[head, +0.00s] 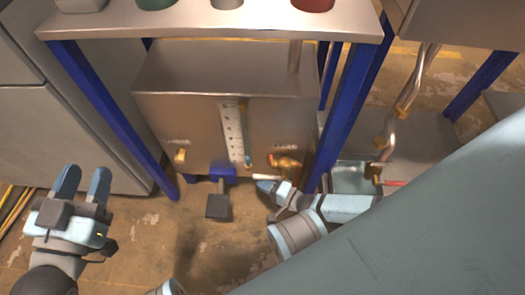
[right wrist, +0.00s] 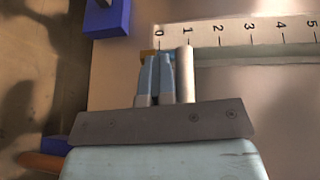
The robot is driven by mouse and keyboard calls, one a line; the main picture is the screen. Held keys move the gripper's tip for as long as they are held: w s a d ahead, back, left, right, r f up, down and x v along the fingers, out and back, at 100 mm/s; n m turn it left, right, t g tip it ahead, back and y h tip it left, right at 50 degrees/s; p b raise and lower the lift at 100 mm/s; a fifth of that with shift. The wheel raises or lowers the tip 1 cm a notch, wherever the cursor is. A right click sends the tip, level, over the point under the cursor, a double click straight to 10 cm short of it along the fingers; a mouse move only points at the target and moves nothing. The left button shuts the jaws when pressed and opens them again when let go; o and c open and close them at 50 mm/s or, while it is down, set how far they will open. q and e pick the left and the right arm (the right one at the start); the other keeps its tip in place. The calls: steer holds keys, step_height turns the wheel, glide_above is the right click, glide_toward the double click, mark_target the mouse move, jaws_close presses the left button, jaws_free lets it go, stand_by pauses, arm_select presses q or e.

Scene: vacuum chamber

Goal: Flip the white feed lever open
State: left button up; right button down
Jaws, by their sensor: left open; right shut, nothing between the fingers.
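The white feed lever (head: 264,177) shows in the head view as a short pale bar, lying roughly sideways by the brass valve (head: 287,163) at the lower right of the steel tank's front. My right gripper (head: 268,187) is shut and empty, just below the lever. In the right wrist view, its closed fingers (right wrist: 156,76) are beside a pale upright cylinder (right wrist: 185,74), probably the lever; I cannot tell whether they touch. My left gripper (head: 82,190) is open and empty at the left, away from the tank.
The steel tank (head: 182,112) has a gauge scale (head: 231,128) in the middle and a small yellowish knob (head: 180,155) at left. Blue frame legs (head: 110,110) flank the tank. Open floor lies in front.

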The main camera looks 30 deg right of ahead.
mark_target(262, 176)
steer(key=r, duration=0.2)
steer(key=w+r+p, duration=0.1)
steer(key=r, duration=0.2)
steer(key=shift+a, duration=0.1)
step_height(262, 176, up, 7)
steer(key=p, duration=0.3)
steer(key=shift+w+f+p, duration=0.1)
steer(key=shift+w+p, duration=0.05)
steer(key=shift+p, duration=0.2)
arm_select(q)
steer(key=s+d+r+n+p, duration=0.1)
steer(key=s+r+n+p, duration=0.2)
steer(key=r, duration=0.2)
steer(key=shift+r+n+t+y, duration=0.25)
steer(key=shift+n+t+y, duration=0.05)
steer(key=shift+n+t, duration=0.1)
arm_select(e)
step_height(262, 176, up, 8)
steer(key=shift+s, duration=0.4)
steer(key=shift+f, duration=0.1)
